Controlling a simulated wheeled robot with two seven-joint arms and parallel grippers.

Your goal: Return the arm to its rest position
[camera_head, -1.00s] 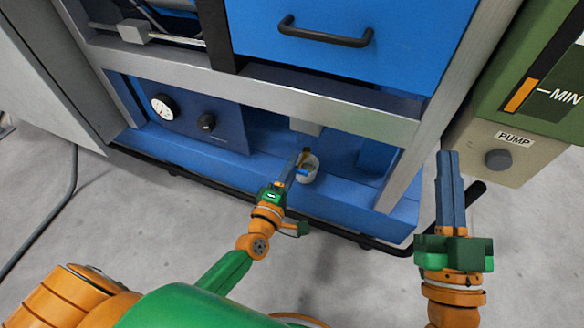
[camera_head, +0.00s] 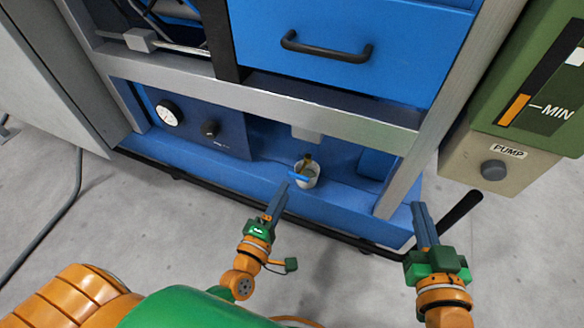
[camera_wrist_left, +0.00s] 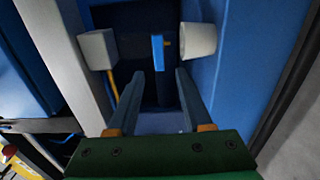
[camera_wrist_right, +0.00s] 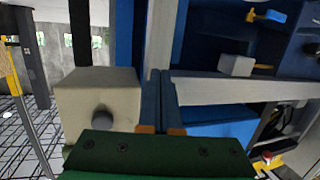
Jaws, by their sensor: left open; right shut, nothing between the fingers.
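My left gripper (camera_head: 281,187) is open and empty, in front of the blue machine and just below and left of a small white cup (camera_head: 311,181). A blue piece (camera_head: 299,178) and a brownish stub show at the cup. In the left wrist view the blue piece (camera_wrist_left: 157,52) appears beyond and between my open fingers (camera_wrist_left: 157,88), apart from them, with the cup (camera_wrist_left: 198,39) to its right. My right gripper (camera_head: 418,206) is shut and empty, raised at the machine's lower right corner. Its closed fingers show in the right wrist view (camera_wrist_right: 157,76).
The machine's blue lower ledge (camera_head: 240,174) and dark front rail (camera_head: 330,232) lie ahead of the left gripper. A pump box (camera_head: 470,160) stands right of the machine, near the right gripper. A hose (camera_head: 62,215) lies on the open floor at left.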

